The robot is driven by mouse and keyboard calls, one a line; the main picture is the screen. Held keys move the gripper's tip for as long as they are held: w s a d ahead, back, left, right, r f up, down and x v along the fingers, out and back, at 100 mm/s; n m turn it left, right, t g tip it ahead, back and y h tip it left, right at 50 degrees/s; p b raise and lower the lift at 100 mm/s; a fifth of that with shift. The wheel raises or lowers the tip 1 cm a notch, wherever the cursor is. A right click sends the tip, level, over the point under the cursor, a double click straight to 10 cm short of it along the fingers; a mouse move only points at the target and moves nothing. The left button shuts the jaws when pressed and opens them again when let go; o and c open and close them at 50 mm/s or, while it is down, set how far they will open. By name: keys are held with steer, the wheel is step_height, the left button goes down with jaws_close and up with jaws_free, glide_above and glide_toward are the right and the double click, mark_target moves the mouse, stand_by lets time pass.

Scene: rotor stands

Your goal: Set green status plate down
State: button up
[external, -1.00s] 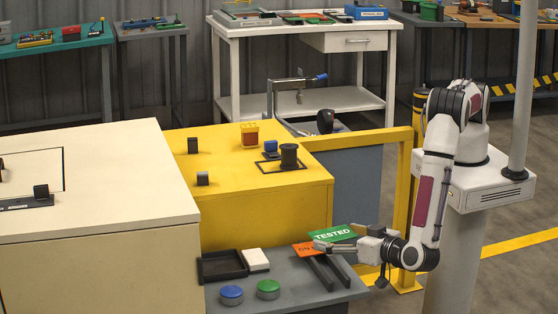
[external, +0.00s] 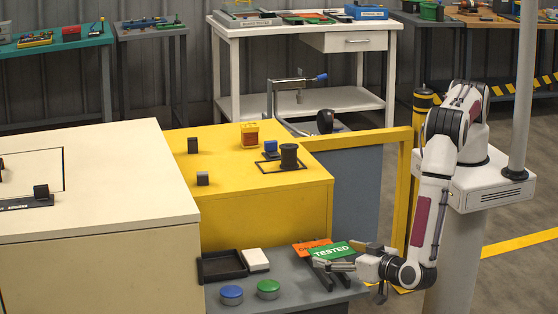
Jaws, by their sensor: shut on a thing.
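The green status plate (external: 332,250), lettered "TESTED", is at the right end of the low grey bench. My gripper (external: 320,264) is shut on its near edge and reaches in from the right. An orange plate (external: 308,246) lies at the far left of the green one and is partly covered by it in this view. Two dark rails (external: 321,277) show below the green plate and gripper. I cannot tell whether the plate touches the rails or hangs just above them.
A black tray (external: 221,267), a white block (external: 255,260), a blue round button (external: 231,295) and a green round button (external: 268,289) occupy the bench's left part. A higher yellow block (external: 265,220) stands behind it. A yellow rail frame (external: 403,190) stands near my arm.

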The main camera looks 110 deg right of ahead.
mark_target(350, 291)
steer(key=shift+f, duration=2.2)
steer(key=shift+f, duration=0.2)
steer(key=o, duration=1.1)
steer(key=shift+v, duration=1)
steer(key=shift+s+a+f, duration=0.1)
steer(key=shift+s+a, duration=0.1)
steer(key=shift+a, duration=0.7)
steer(key=shift+s+a+f, duration=0.1)
steer(key=shift+s+a, duration=0.15)
steer(key=shift+a, duration=0.65)
steer(key=shift+v, duration=1.15)
